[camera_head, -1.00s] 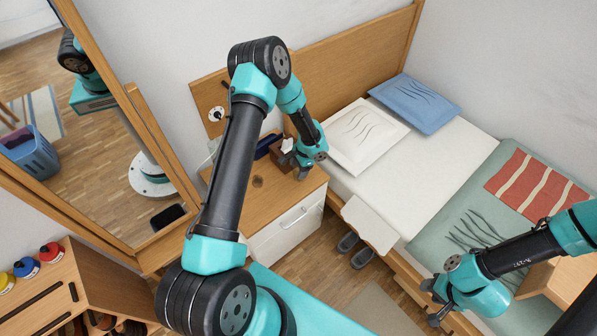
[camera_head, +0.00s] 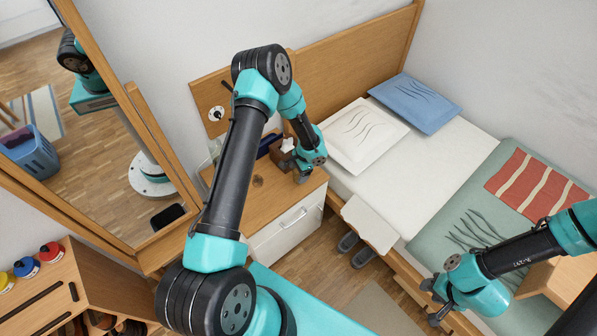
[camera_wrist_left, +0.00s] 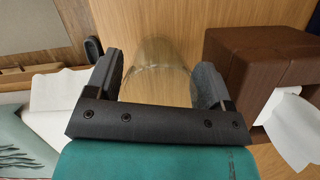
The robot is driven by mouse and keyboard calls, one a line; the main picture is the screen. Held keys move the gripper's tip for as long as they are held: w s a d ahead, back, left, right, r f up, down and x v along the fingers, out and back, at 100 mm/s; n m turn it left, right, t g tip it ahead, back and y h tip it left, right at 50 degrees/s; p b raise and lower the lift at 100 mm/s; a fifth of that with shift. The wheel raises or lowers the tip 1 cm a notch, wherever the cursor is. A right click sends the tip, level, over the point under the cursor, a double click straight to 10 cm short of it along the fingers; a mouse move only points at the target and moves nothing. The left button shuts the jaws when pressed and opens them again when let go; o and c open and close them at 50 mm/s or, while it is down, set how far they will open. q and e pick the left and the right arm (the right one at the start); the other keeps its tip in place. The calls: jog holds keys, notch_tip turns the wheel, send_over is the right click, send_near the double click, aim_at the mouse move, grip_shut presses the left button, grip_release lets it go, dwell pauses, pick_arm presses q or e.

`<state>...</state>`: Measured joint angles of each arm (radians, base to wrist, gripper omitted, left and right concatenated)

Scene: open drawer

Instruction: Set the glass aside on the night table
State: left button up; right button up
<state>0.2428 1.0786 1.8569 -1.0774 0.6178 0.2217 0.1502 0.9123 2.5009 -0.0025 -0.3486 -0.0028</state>
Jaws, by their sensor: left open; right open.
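The clear glass (camera_wrist_left: 158,75) shows in the left wrist view between the two fingers of my left gripper (camera_wrist_left: 160,82). The fingers are open, one on each side of it, and a gap seems to remain at least on the left. In the head view my left gripper (camera_head: 293,174) is low over the right part of the night table (camera_head: 235,200), and the glass cannot be made out there. My right gripper (camera_head: 431,303) is open and empty at the lower right, beside the bed.
A brown tissue box (camera_wrist_left: 262,58) with a white tissue stands close beside my left gripper. A dark blue object (camera_head: 268,144) lies at the table's back. A dark round spot (camera_head: 258,181) marks the tabletop. The table's front left is clear. The bed (camera_head: 395,165) adjoins on the right.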

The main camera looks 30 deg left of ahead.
pick_arm(q)
jog(key=v, duration=1.2)
jog(key=shift+w+r, duration=0.1)
jog(key=s+d+f+n+t+h, duration=0.1)
jog(key=s+d+n, duration=0.3)
jog(key=s, duration=0.7)
jog(key=s+d+f+n+t+h, duration=0.2)
jog(key=s+d+f+n+h, duration=0.2)
jog(key=s, duration=0.8)
jog(key=d, duration=0.2)
jog(key=shift+s+d+f+n, duration=0.2)
jog(key=shift+s+d+n, duration=0.1)
jog(key=shift+d, duration=0.1)
jog(key=shift+a, duration=0.1)
